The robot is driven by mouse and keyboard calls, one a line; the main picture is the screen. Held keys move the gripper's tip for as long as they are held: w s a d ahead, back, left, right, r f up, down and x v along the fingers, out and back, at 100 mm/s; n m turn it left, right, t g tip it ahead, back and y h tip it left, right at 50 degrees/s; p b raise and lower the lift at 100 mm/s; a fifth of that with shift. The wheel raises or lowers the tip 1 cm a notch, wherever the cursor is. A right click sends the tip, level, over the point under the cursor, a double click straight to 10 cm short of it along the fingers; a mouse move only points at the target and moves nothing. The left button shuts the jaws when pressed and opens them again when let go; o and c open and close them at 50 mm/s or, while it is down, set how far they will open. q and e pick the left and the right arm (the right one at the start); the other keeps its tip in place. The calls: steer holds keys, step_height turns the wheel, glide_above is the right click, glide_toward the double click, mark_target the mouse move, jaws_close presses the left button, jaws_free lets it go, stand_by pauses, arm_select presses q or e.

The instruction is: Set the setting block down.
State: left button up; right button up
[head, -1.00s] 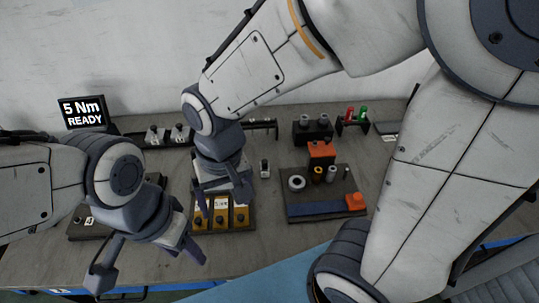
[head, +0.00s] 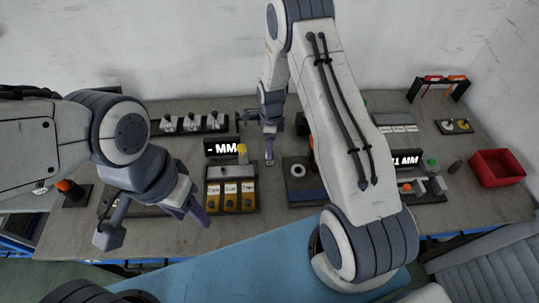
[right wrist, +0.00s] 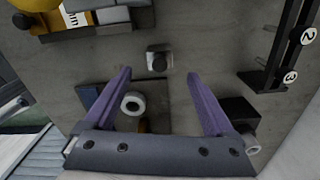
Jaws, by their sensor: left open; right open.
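The small grey block with a dark round top, which I take for the setting block (right wrist: 158,60), stands on the bare table in the right wrist view, just beyond my fingertips. It also shows in the head view (head: 269,161), partly hidden under the gripper. My right gripper (right wrist: 158,76) is open, its two purple fingers spread wide with nothing between them. In the head view this gripper (head: 270,135) points down over the block. My left gripper (head: 155,224) is open and empty at the front left, beside the tray of orange parts.
A tray (head: 232,208) with orange labelled parts lies left of the block, with a display (head: 222,148) behind it. A dark and blue tray (head: 300,193) with a white ring (head: 298,170) lies to the right. A red bin (head: 497,168) stands far right. My right arm hides some table.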

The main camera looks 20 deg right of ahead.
steer(key=f+p, duration=0.2)
steer(key=f, duration=0.1)
steer(key=f+p, duration=0.1)
steer(key=f, duration=0.1)
steer(key=shift+a, duration=0.25)
steer(key=shift+w+f, duration=0.1)
steer(key=shift+f, duration=0.45)
jaws_close()
